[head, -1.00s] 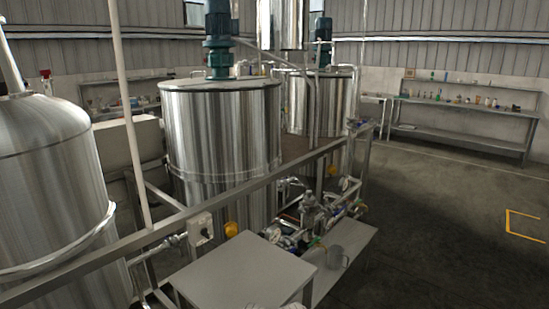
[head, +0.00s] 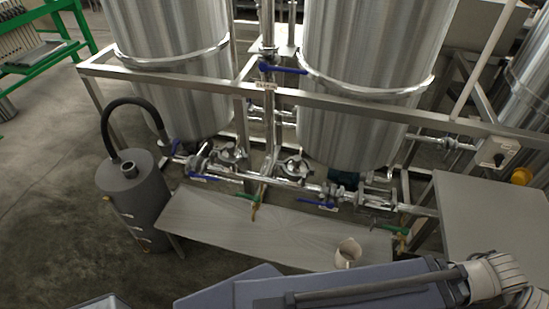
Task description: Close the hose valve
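A thick black hose (head: 117,107) arches from the floor-standing grey cylinder (head: 136,193) toward the pipework below the left tank. At its pipe end is a valve with a small blue handle (head: 175,147), tilted upward. I cannot tell for sure whether this valve is open or shut. Another blue lever (head: 204,178) lies along the pipe just right of it. Neither gripper's fingers show in the head view. A grey-blue part of my own body crosses the bottom edge, well in front of the pipes.
Two steel tanks (head: 172,80) (head: 365,110) stand behind a metal frame rail (head: 200,88). More blue levers sit at the upper pipe (head: 283,69) and lower pipe (head: 318,204). A low shelf (head: 215,217) holds a jug (head: 347,252). A grey table (head: 490,225) stands right. Floor at left is open.

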